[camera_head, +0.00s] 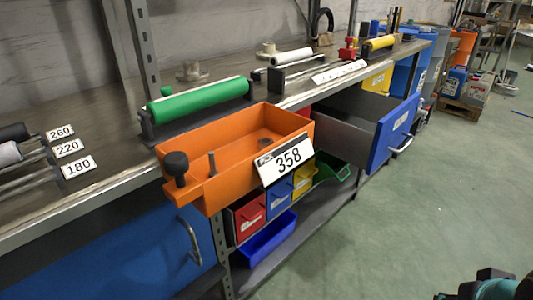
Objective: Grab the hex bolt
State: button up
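I cannot make out a hex bolt for certain. An orange bin (238,182) with a 358 label (286,159) sits at the front edge of the workbench. A thin dark upright rod (212,163) stands at its left end, and a small dark round spot (265,141) shows on its floor; either is too small to identify. A black knob (176,165) stands at the bin's left corner. My gripper is not recognisable in view; only a teal and black part shows at the lower right corner.
A green roller (200,99) lies behind the bin on the workbench (95,112). An open drawer with a blue front (392,134) juts out to the right. Small coloured bins, including a red one (250,215), sit below. The green floor (430,210) is clear at right.

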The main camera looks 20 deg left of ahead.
aim_at(211, 155)
jog(key=z, duration=0.05)
jog(key=k, duration=0.95)
jog(key=u, duration=1.75)
